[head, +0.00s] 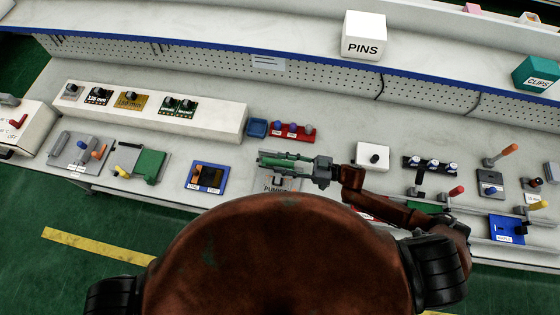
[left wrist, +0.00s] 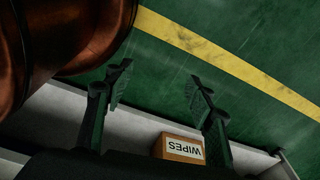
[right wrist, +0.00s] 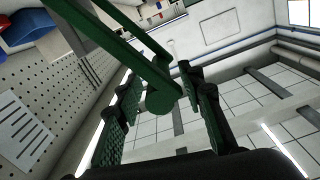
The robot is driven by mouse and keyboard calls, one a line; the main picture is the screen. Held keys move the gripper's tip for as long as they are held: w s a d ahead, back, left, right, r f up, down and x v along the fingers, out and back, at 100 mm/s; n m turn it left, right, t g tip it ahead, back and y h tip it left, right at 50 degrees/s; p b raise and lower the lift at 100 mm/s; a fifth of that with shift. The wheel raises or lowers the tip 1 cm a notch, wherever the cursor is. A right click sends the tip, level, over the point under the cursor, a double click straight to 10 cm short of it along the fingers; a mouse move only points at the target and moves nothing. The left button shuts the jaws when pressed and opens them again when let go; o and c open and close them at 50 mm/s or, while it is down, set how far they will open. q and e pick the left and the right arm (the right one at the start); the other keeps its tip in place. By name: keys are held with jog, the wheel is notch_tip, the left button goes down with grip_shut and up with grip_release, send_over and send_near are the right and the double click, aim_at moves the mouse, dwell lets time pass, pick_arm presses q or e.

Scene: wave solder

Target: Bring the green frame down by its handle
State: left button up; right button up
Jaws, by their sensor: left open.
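My right gripper (head: 290,160) reaches in over the PUNCH station (head: 278,187), pointing left. In the right wrist view, two long green bars of the green frame (right wrist: 118,42) come from the upper left to a rounded green handle end (right wrist: 161,99). That end sits between the fingers of my right gripper (right wrist: 165,88), which close in on both its sides. In the head view the gripper covers much of the frame. My left gripper (left wrist: 160,85) is open and empty above the green floor; it is out of the head view.
A white PINS box (head: 364,36) stands on the shelf. A red rack with blue knobs (head: 293,131) and a blue tray (head: 257,128) lie behind the station. A blue fixture (head: 207,178) is left of it, a white box (head: 373,157) right. A WIPES box (left wrist: 180,149) is near my left gripper.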

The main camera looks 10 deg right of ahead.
jog(key=shift+w+a, duration=0.2)
jog(key=shift+a, duration=0.35)
jog(key=shift+c, duration=0.6)
jog(key=c, duration=0.8)
pick_arm(q)
jog(key=shift+s+r, duration=0.1)
jog(key=shift+s, duration=0.45)
pick_arm(e)
grip_shut()
